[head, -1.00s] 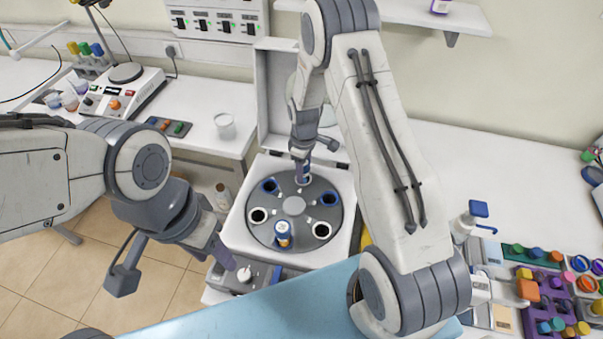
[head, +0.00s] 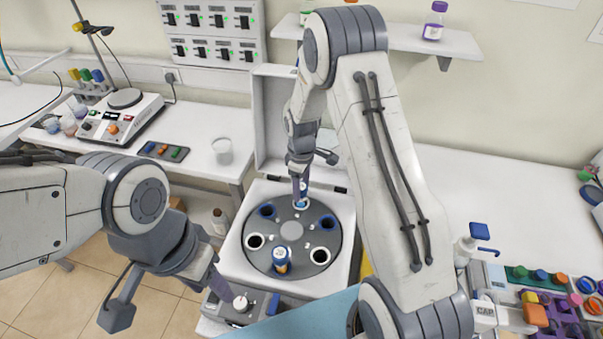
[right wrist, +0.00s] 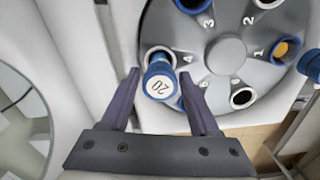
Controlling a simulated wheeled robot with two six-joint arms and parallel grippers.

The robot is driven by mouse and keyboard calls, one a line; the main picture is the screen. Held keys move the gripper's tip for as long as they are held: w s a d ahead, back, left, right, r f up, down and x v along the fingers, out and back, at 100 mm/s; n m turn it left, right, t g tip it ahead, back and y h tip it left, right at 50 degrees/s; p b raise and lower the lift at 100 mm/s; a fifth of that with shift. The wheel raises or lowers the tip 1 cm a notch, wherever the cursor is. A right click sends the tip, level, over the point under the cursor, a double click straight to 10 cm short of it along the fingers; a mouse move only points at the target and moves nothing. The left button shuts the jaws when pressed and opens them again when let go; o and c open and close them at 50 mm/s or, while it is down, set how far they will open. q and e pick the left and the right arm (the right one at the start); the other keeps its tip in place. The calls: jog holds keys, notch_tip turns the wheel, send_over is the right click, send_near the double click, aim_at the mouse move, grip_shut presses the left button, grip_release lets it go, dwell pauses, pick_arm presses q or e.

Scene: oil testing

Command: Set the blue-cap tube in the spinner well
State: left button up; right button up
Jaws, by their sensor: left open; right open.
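The spinner's grey rotor (head: 326,222) has a ring of wells around a light hub. A blue-cap tube with a white top marked 20 (right wrist: 160,84) stands in the white-rimmed well beside number 4; it also shows at the rotor's back in the head view (head: 303,189). My right gripper (right wrist: 160,77) is open, its fingers on either side of this cap with gaps. In the head view my right gripper (head: 301,180) is over the back well. Another blue-banded tube (head: 281,262) stands in the front well. My left gripper (head: 168,300) is open and empty, left of the spinner.
The spinner's raised lid (head: 270,120) stands behind the rotor. A control panel (head: 240,305) is at the spinner's front. A white beaker (head: 222,151) and a hotplate (head: 120,118) stand on the left bench. The bench (head: 480,180) to the right has free room.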

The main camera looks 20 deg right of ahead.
notch_tip(320, 180, up, 8)
jog(key=shift+a+r+b, duration=0.1)
jog(key=shift+r+b, duration=0.15)
jog(key=shift+b, duration=0.9)
jog(key=s+a+r, duration=0.4)
jog(key=s+a, duration=0.3)
jog(key=s, duration=0.1)
jog(key=s+a+r, duration=0.4)
jog(key=s+a, duration=0.3)
jog(key=s, duration=0.1)
pick_arm(q)
notch_tip(320, 180, down, 3)
pick_arm(e)
jog(key=s+a+m+y, duration=0.1)
jog(key=s, duration=1.2)
jog(key=shift+s+a+r+m, duration=0.15)
jog(key=shift+a+r+m, duration=0.15)
jog(key=shift+m, duration=0.1)
